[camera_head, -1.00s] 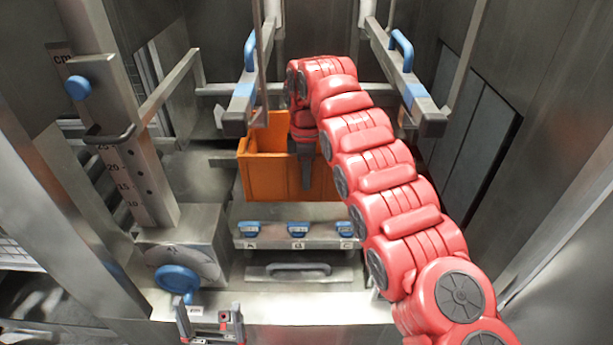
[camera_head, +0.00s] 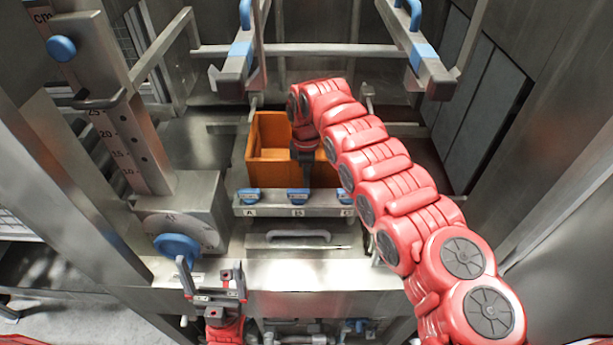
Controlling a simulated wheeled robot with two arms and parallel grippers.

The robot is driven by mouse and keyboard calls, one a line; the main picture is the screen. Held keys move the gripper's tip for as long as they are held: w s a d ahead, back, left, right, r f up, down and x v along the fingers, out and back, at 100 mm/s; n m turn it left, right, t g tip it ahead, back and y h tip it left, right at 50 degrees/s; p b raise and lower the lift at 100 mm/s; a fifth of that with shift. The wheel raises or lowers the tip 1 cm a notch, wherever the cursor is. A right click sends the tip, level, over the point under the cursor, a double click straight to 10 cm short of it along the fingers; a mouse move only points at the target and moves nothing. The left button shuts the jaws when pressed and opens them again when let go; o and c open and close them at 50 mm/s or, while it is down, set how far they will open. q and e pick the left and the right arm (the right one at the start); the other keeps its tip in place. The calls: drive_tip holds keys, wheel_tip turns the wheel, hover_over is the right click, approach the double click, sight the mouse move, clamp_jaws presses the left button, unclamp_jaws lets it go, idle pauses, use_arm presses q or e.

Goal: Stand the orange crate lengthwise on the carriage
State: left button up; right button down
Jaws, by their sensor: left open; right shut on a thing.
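The orange crate (camera_head: 268,175) is upright and open-topped, behind the metal ledge with the blue buttons. My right gripper (camera_head: 306,172) reaches down at the crate's near wall and is shut on it. My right arm covers the crate's right part. The ledge's edge meets the crate's lower edge in the picture, so I cannot tell whether the crate rests on anything. I cannot clearly make out the carriage under or around it. My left gripper (camera_head: 214,288) is open and empty at the lower left, well in front of the crate.
Blue buttons (camera_head: 298,195) marked A, B and C line the ledge, with a bar handle (camera_head: 298,235) below. Two metal arms with blue bands (camera_head: 424,57) hang above left and right of the crate. A blue knob (camera_head: 176,249) and a centimetre scale post (camera_head: 120,145) stand left.

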drive_tip(key=shift+f, duration=0.65)
drive_tip(key=shift+w+f, duration=0.1)
drive_tip(key=shift+f, duration=0.15)
drive_tip(key=c, duration=1)
unclamp_jaws()
drive_tip(key=shift+f, duration=0.1)
drive_tip(key=shift+o, duration=0.2)
